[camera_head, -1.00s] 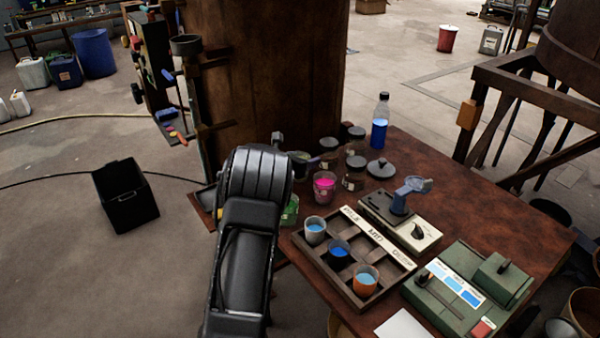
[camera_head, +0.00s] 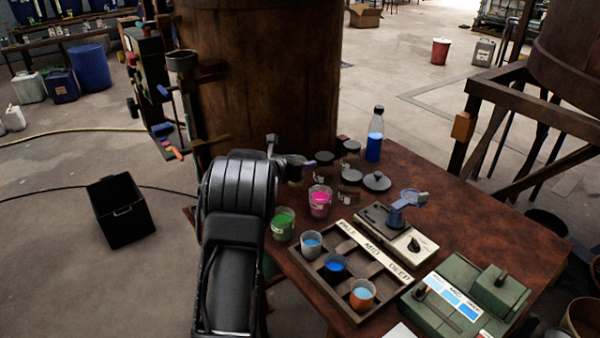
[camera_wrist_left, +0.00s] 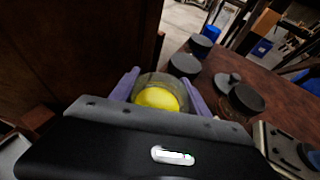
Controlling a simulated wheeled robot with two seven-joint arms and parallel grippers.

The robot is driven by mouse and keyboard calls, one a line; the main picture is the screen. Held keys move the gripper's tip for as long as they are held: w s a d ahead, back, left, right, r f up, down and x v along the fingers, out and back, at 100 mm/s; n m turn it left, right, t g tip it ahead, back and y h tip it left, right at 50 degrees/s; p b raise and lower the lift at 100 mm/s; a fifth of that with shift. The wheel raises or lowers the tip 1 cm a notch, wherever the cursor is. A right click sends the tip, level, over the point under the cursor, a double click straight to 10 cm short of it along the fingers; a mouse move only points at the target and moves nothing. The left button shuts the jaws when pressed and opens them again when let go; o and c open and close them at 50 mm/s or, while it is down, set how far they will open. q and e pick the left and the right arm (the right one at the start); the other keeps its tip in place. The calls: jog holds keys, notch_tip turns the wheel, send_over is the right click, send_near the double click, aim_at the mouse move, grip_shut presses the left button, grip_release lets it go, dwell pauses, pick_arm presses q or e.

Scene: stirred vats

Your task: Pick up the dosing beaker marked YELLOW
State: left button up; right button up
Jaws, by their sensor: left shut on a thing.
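A clear beaker with yellow contents (camera_wrist_left: 158,96) sits between the two pale purple fingers of my left gripper (camera_wrist_left: 162,88) in the left wrist view. The gripper is shut on it. In the head view my left gripper (camera_head: 297,163) is at the table's far left corner, close to the vat, mostly behind my own black wrist. The beaker is largely hidden there, and its marking cannot be read. I cannot tell whether its base is clear of the table. A green beaker (camera_head: 283,224) and a pink beaker (camera_head: 320,202) stand nearer on the table. My right gripper is not in view.
Lidded jars (camera_head: 350,190) and a blue bottle (camera_head: 374,138) stand right of the gripper. A wooden rack (camera_head: 322,282) holds three cups. The big vat (camera_head: 255,75) rises behind.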

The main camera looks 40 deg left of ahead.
pick_arm(q)
notch_tip(320, 180, up, 6)
jog(key=shift+r+p, duration=0.15)
jog(key=shift+p, duration=0.15)
dwell(0.5)
